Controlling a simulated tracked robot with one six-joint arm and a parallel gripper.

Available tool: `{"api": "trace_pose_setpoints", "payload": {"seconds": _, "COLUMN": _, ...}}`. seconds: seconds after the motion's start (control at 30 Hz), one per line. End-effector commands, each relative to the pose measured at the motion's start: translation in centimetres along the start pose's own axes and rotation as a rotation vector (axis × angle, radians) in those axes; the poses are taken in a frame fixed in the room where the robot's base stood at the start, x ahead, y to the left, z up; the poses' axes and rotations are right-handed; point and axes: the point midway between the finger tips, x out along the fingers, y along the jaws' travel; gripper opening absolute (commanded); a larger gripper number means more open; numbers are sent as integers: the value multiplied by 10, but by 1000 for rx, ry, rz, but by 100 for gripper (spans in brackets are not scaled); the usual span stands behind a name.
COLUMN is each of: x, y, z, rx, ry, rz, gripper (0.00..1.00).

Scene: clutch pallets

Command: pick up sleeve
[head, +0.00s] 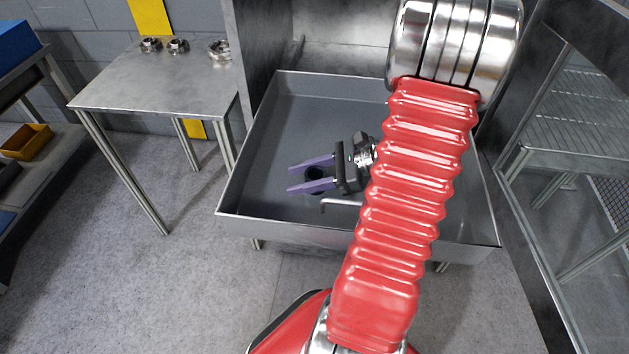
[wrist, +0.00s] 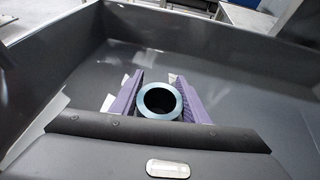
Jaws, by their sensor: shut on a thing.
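The sleeve (wrist: 144,97) is a short hollow cylinder with a blue-grey rim. In the wrist view it sits between the two purple fingers of my gripper (wrist: 160,100), which are shut on it from both sides. In the head view my gripper (head: 312,178) reaches left over the grey tray (head: 290,110). The sleeve shows there as a dark round shape (head: 315,174) between the fingers. I cannot tell whether it touches the tray floor.
The tray's raised walls surround the gripper. A thin bent metal rod (head: 340,203) shows beside it. A metal table (head: 160,85) at the left carries several metal ring parts (head: 178,46).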

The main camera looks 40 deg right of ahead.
Motion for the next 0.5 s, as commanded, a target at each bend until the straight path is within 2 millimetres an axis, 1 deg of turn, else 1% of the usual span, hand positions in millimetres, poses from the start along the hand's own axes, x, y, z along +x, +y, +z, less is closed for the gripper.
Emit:
{"api": "trace_pose_setpoints", "payload": {"seconds": 0.33, "x": -1, "y": 0, "z": 2, "rx": 0, "ry": -1, "rz": 0, "gripper": 6}}
{"api": "trace_pose_setpoints", "payload": {"seconds": 0.5, "x": -4, "y": -1, "z": 10, "rx": -3, "ry": 0, "rz": -2, "gripper": 6}}
